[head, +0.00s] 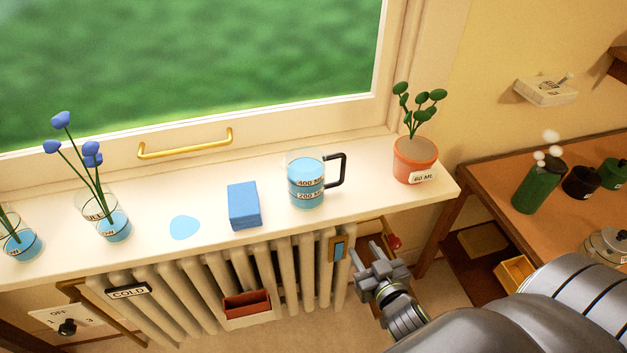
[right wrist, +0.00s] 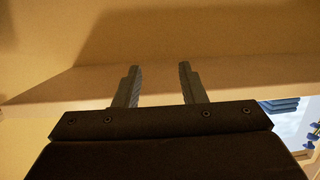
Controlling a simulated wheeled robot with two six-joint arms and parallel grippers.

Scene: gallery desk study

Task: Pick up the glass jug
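The glass jug (head: 306,183) stands upright on the white window sill, with blue liquid inside, "400 ML" and "200 ML" labels, and a black handle (head: 339,171) on its right side. My right gripper (head: 374,256) is below and to the right of the jug, in front of the sill's front edge, apart from the jug. In the right wrist view its two fingers (right wrist: 158,85) are spread with nothing between them. The jug does not show in the right wrist view. My left gripper is not in view.
On the sill (head: 270,178) stand a blue block (head: 243,206), a blue puddle (head: 185,228), a potted plant (head: 415,160) right of the jug, and flower glasses (head: 113,226) at left. A radiator (head: 190,285) is below. A brown desk (head: 560,215) with a green bottle (head: 530,187) stands at right.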

